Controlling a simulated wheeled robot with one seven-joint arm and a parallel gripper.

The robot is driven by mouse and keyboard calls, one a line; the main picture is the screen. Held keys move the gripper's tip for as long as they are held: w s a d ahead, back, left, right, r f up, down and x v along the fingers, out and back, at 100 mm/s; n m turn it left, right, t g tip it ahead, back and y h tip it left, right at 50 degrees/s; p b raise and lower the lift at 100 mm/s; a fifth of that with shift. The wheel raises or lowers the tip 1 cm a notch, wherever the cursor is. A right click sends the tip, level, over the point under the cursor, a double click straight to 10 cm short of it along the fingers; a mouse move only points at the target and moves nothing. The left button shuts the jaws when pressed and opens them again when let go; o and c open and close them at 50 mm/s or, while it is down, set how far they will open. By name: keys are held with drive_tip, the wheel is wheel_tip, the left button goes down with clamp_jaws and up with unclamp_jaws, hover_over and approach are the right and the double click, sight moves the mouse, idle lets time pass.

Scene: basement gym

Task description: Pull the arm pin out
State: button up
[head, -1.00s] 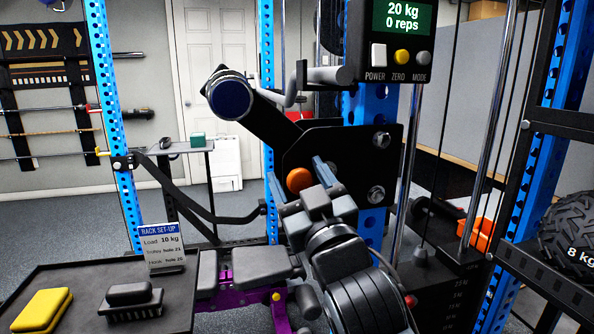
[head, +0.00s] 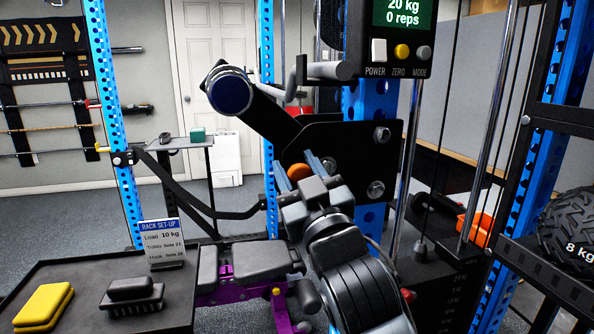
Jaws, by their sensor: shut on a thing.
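The arm pin shows as a round orange knob (head: 299,172) at the lower left of a black bracket plate (head: 345,140) on the blue upright. My gripper (head: 296,165) reaches up from below, its two blue-grey fingers on either side of the knob. It is shut on the knob. The pin's shaft is hidden behind the knob. A thick black arm (head: 265,118) with a round dark-blue end slants up and left from the plate.
A display box (head: 407,30) reads 20 kg and 0 reps above the plate. A dark tray (head: 75,285) with a yellow block (head: 43,306), a black brush (head: 131,296) and a set-up card (head: 162,242) stands at lower left. Steel guide rods (head: 487,130) stand to the right.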

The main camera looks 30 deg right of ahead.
drive_tip(key=shift+f, duration=0.1)
clamp_jaws()
drive_tip(key=shift+s+a, duration=0.25)
drive_tip(key=shift+s, duration=0.95)
drive_tip(key=o, duration=1.1)
unclamp_jaws()
drive_tip(key=shift+b+v, duration=1.2)
drive_tip(key=shift+v, duration=2.65)
